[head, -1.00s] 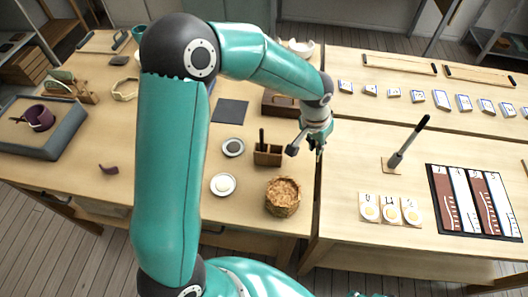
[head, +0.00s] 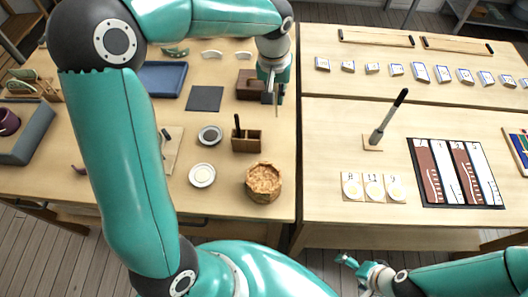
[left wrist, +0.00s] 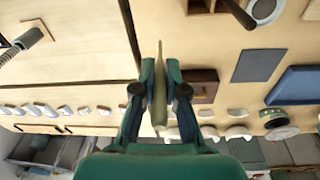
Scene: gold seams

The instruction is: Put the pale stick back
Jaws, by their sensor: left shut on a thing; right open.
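My left gripper (head: 275,88) is shut on the pale stick (head: 276,108), a thin tan rod that points down in the head view. In the left wrist view the stick (left wrist: 159,70) runs between the two fingers (left wrist: 158,92). A brown wooden holder (head: 246,144) with compartments stands nearer than the gripper and to its left; a dark stick (head: 238,124) stands up in its left part. The holder also shows at the top of the left wrist view (left wrist: 198,7). The held stick is apart from it. My right gripper (head: 349,261) is open and empty at the bottom.
A wooden box (head: 246,84) stands close beside my left gripper. A woven basket (head: 263,182) and two small round dishes (head: 202,175) lie near the holder. A gap separates this table from the right one, where an upright brush-like tool (head: 389,118) stands.

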